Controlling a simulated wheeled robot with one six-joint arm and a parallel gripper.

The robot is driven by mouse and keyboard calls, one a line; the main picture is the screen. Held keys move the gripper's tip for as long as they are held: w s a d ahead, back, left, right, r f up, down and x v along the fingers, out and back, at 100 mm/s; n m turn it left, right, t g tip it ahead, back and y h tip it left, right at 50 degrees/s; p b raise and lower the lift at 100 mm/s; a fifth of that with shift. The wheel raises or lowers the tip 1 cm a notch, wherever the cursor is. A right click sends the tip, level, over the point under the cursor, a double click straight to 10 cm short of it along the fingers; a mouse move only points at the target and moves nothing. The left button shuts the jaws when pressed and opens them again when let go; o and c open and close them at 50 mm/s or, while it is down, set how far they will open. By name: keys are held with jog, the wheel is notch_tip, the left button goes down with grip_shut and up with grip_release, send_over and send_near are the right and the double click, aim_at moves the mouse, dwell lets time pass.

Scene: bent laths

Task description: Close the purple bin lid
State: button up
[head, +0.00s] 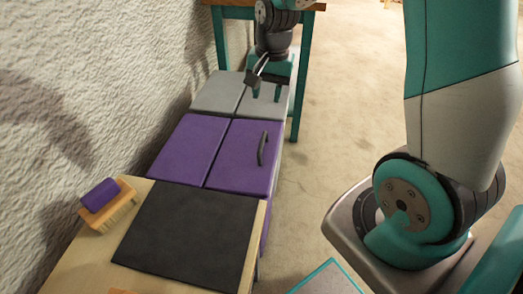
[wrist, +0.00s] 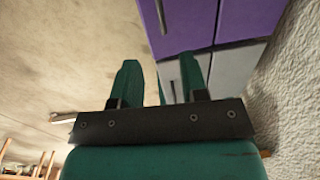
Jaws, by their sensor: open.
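The purple bin (head: 190,147) stands in the middle of the head view, its top split by a dark seam into two panels. The right panel, the purple lid (head: 240,165), carries a dark upright handle (head: 262,148). The lid looks about level with the other panel; I cannot tell whether a small gap is left. In the wrist view the purple bin (wrist: 200,22) is at the top, with part of the handle (wrist: 160,17). My gripper (head: 266,92) is open and empty over the grey bin, beyond the purple one; its two green fingers (wrist: 160,70) are apart.
The grey bin (head: 222,92) adjoins the purple one at the far side. A wooden table with a black mat (head: 190,235) and a purple-topped brush (head: 105,200) stands at the near side. A rough wall (head: 90,70) runs along the left.

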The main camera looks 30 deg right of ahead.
aim_at(261, 145)
jog(key=f+b, duration=0.1)
jog(key=f, duration=0.4)
jog(key=f+b, duration=0.1)
jog(key=f, duration=0.5)
jog(key=w+a+f+b, duration=0.1)
jog(key=f, duration=0.5)
